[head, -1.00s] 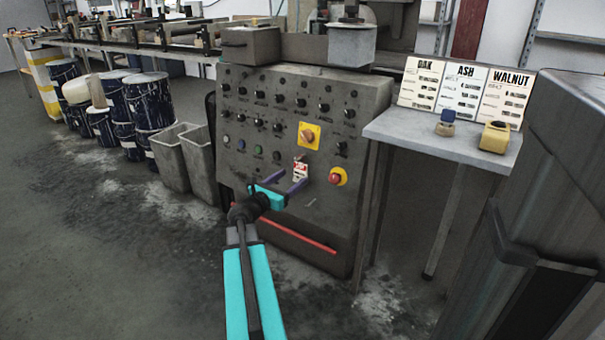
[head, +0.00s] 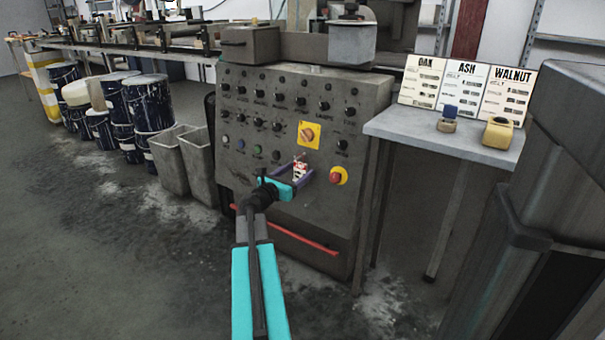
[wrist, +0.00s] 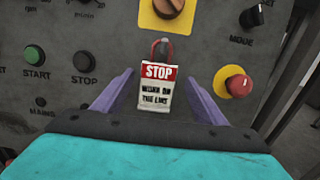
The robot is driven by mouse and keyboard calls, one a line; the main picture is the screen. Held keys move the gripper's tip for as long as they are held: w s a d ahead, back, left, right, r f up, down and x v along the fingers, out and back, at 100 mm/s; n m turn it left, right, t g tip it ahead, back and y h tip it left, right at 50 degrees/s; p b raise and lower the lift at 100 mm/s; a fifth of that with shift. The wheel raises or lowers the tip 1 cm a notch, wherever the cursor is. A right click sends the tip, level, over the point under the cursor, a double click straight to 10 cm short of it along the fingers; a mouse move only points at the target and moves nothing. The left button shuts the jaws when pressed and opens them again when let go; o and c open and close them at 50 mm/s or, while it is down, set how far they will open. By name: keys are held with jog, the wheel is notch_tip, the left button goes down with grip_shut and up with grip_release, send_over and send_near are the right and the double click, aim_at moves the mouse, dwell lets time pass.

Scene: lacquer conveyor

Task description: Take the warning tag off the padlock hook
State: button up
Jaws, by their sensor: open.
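The warning tag (wrist: 157,88), white with a red STOP band, hangs on the front of the grey control panel (head: 232,105). It also shows small in the head view (head: 299,171). A reddish padlock shackle or hook (wrist: 162,48) rises above the tag, below the yellow plate with an orange switch (wrist: 167,12). My gripper (wrist: 158,98) is open, with one purple finger on each side of the tag and visible gaps to both. In the head view my gripper (head: 293,177) is in front of the panel. The padlock body is not clearly visible.
A red stop button on a yellow base (wrist: 238,83) sits close to my right finger. Green START (wrist: 35,55) and black STOP (wrist: 84,61) buttons are at the left. A side table (head: 440,137) stands right of the panel, and grey bins (head: 170,165) left.

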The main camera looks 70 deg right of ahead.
dwell(0.3)
jog(key=c, duration=1.1)
jog(key=shift+r, duration=0.15)
